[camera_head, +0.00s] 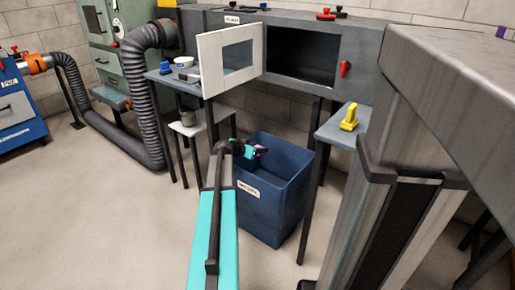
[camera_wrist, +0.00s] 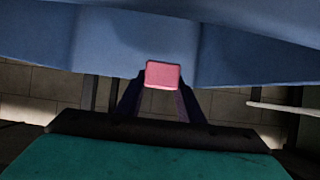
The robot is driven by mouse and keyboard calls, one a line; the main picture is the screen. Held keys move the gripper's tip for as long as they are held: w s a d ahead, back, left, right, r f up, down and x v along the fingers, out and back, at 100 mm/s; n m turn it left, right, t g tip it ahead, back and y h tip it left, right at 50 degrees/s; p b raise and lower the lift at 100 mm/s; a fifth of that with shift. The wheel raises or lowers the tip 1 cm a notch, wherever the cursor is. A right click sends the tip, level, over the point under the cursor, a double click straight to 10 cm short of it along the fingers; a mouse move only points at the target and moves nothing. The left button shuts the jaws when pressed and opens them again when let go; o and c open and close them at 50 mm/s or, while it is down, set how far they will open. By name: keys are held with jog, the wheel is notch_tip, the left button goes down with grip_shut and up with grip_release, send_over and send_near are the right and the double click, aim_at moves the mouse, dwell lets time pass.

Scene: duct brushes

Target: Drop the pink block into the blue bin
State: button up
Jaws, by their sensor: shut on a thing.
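The blue bin (camera_head: 262,205) stands open-topped on the floor with a white label on its front. My gripper (camera_head: 261,151) is at the bin's opening, near its back left in the head view. It is shut on the pink block (camera_wrist: 163,75), which shows between the two dark fingers in the wrist view. In the head view only a small bit of pink shows at the fingers. A blue surface fills the top of the wrist view; I cannot tell for certain whether it is the bin. The bin's floor is hidden.
A grey cabinet (camera_head: 360,55) with an open white door (camera_head: 231,57) stands behind the bin. A side table (camera_head: 338,128) with a yellow object (camera_head: 350,117) is to the right. A corrugated black hose (camera_head: 140,95) and a low stool (camera_head: 192,127) are at left.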

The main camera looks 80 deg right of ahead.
jog(key=shift+f, duration=0.1)
jog(key=o, duration=1.3)
jog(key=shift+c, duration=0.2)
jog(key=p+v, duration=0.3)
jog(key=v, duration=1.1)
jog(key=shift+p, duration=0.3)
